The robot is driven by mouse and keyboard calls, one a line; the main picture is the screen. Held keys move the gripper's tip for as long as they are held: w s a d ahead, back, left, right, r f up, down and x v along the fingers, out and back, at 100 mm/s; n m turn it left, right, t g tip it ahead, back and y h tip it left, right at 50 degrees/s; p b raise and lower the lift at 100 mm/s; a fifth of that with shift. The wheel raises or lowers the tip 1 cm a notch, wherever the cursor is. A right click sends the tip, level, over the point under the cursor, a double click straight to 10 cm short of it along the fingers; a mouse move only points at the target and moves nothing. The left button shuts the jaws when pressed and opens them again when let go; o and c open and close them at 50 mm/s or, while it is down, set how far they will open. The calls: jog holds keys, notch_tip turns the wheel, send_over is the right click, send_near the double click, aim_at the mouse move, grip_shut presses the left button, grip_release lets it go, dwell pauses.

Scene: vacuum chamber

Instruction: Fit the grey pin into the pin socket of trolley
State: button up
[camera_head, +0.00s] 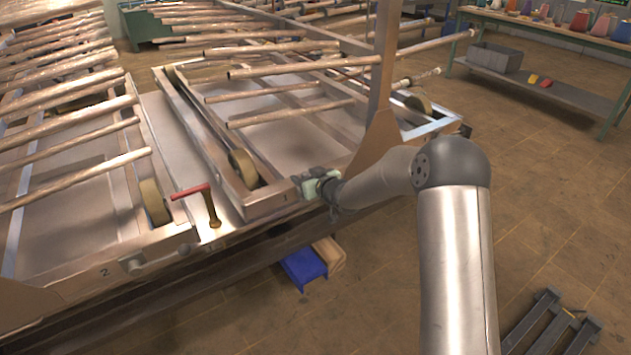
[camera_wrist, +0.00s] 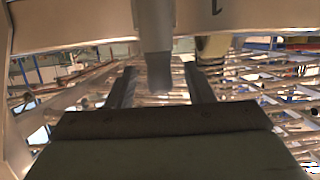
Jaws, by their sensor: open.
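The trolley (camera_head: 268,203), a metal frame with wheels and a number 1 on its front beam, stands on a platform. My gripper (camera_head: 312,187) is at the front beam's right part. In the wrist view its two fingers (camera_wrist: 160,88) are apart. A grey cylindrical piece, which looks like the grey pin (camera_wrist: 154,28), extends from the beam (camera_wrist: 80,22) into the gap between the fingers. Its end looks narrower. Space shows on both sides of it. The gripper hides the pin and the socket in the head view, and I cannot tell how deep the pin sits.
A second trolley (camera_head: 95,270), marked 2, stands at left. A red-handled lever (camera_head: 207,202) rises between the trolleys. Long rods (camera_head: 300,65) project above both frames. A blue bin (camera_head: 303,267) is below the platform edge.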

jog(key=p+v, duration=0.1)
jog(key=v, duration=1.6)
jog(key=shift+r, duration=0.1)
jog(key=s+d+r+m+g+h+p, duration=0.45)
jog(key=s+d+r+h+p, duration=0.45)
jog(key=s+d+r+p, duration=0.4)
jog(key=s+a+r+m+g+p, duration=0.1)
jog(key=s+r+g+p, duration=0.1)
jog(key=s, duration=0.8)
jog(key=s+a+r+m+g+p, duration=0.1)
jog(key=s+r+g, duration=0.3)
jog(key=s, duration=0.7)
jog(key=shift+s+a+r+g+y+p, duration=0.15)
jog(key=shift+s+a+g+y+p, duration=0.2)
jog(key=shift+g+p, duration=0.1)
